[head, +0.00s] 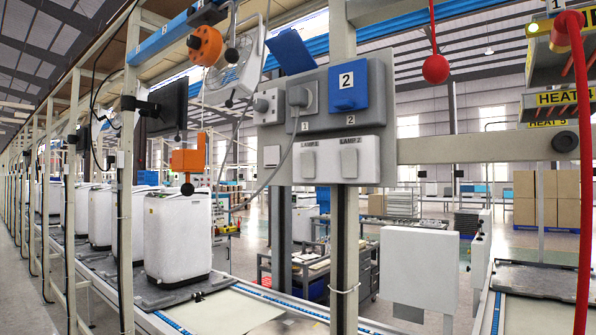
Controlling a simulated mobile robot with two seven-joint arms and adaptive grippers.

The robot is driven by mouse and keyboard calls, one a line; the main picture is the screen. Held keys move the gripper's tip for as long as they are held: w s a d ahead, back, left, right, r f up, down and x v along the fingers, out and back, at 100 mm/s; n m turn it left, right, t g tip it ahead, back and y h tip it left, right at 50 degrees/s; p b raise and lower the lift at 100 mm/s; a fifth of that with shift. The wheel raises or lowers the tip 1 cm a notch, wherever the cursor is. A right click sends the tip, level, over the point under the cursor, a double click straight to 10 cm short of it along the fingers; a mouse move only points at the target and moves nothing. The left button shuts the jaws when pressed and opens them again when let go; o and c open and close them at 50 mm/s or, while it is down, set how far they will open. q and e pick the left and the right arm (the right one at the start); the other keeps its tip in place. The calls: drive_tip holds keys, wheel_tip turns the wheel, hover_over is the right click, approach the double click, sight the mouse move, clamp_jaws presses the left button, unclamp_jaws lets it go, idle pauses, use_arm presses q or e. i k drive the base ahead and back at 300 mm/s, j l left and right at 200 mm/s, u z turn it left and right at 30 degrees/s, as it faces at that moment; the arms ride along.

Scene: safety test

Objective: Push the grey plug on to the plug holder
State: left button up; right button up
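A grey plug (301,97) sits at the socket marked 1 on the grey wall panel (325,113). A grey cable runs from it, down and to the left. The blue lid (290,51) above this socket is raised. The socket marked 2 has its blue cover (348,87) down. Left of the plug, a small light-grey box with a round knob (261,105) is fixed at the panel's edge; I cannot tell if this is the plug holder. Neither of my grippers is in view.
Below the sockets are two white lamp switches (329,159). An orange block (188,160) hangs at the left, and a red ball (435,69) hangs at the right. A thick red cable (582,180) crosses the right edge. White appliances (178,235) stand on the conveyor line.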

sight(297, 96)
drive_tip(key=i+j+z, duration=0.2)
drive_tip(key=j, duration=0.7)
drive_tip(key=j+z, duration=0.2)
drive_tip(key=j, duration=0.7)
drive_tip(key=k+j+z, duration=0.2)
drive_tip(key=j, duration=0.7)
drive_tip(key=j+z, duration=0.2)
drive_tip(key=j, duration=0.7)
